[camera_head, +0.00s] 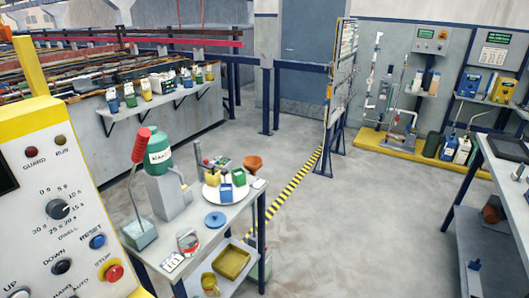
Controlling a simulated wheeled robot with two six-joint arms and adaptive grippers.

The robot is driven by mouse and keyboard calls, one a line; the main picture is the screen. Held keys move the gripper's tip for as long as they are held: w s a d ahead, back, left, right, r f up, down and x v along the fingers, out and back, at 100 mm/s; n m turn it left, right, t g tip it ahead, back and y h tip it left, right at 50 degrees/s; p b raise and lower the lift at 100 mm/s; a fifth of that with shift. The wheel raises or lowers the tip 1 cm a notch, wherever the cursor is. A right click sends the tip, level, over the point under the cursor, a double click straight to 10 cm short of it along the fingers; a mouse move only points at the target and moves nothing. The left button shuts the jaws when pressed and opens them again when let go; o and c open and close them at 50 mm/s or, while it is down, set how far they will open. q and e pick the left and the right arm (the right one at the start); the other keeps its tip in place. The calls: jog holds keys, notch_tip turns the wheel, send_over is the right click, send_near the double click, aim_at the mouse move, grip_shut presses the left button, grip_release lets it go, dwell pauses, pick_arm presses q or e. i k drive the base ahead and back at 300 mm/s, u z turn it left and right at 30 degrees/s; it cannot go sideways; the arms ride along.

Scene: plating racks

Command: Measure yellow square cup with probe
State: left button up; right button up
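A small yellow square cup (239,176) stands on a white round tray (213,200) on the work table at left centre. A blue cup (225,192) and a small green container (212,178) share that tray. A dark upright stand (199,158) rises at the tray's back left. I cannot tell for sure which thing is the probe. Neither of my grippers shows in this view.
The table (213,237) also holds a green jug (158,155), an orange funnel (253,163) and a blue disc (215,220). A yellow tray (232,262) lies on its lower shelf. A control panel (62,200) fills the left. The middle floor is clear.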

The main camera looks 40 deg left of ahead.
aim_at(206, 164)
jog(key=z, duration=0.3)
jog(key=i, duration=1.1)
jog(key=u, duration=0.35)
jog(key=i, duration=0.95)
jog(key=u, duration=1.3)
jog(key=i, duration=0.55)
jog(key=u, duration=0.55)
